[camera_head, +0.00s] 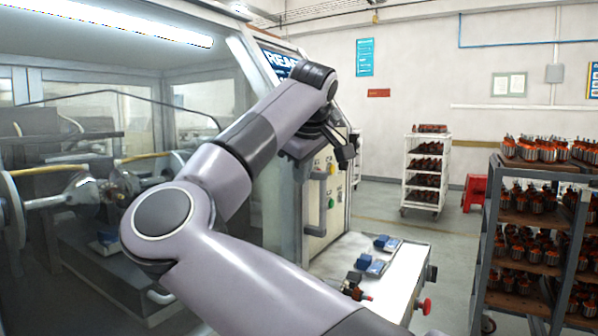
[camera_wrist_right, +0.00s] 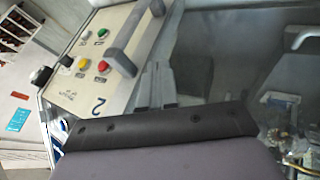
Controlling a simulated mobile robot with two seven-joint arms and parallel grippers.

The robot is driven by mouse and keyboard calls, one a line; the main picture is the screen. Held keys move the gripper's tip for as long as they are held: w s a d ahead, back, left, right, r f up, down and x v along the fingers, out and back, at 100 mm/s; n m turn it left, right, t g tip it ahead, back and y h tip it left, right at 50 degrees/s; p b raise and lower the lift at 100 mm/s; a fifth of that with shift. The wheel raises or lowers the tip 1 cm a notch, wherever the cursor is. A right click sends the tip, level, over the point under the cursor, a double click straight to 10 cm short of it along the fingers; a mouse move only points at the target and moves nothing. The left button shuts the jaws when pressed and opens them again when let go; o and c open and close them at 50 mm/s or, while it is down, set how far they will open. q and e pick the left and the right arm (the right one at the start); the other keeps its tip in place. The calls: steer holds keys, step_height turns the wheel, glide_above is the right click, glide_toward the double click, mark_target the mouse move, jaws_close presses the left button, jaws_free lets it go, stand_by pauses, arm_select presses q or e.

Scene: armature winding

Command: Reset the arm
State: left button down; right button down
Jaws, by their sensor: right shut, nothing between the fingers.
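My right arm crosses the head view from the bottom right, bends at a large round joint on the left, and reaches up to the middle. My right gripper (camera_head: 344,154) is at its end, pointing down and to the right, shut and empty. It is held up in front of the winding machine's control panel (camera_head: 325,195), apart from the worktop below as far as I can see. The control panel (camera_wrist_right: 105,55) also shows in the right wrist view, tilted, with red, yellow and green buttons and grey handles. My left gripper is not in view.
The winding machine with its glass enclosure (camera_head: 95,95) fills the left. A white worktop (camera_head: 392,285) holds blue blocks (camera_head: 365,262) and a red knob is at its edge. Racks of armatures (camera_head: 520,215) stand on the right, a white trolley (camera_head: 425,170) behind.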

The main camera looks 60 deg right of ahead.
steer(key=v, duration=1)
steer(key=shift+a, duration=0.1)
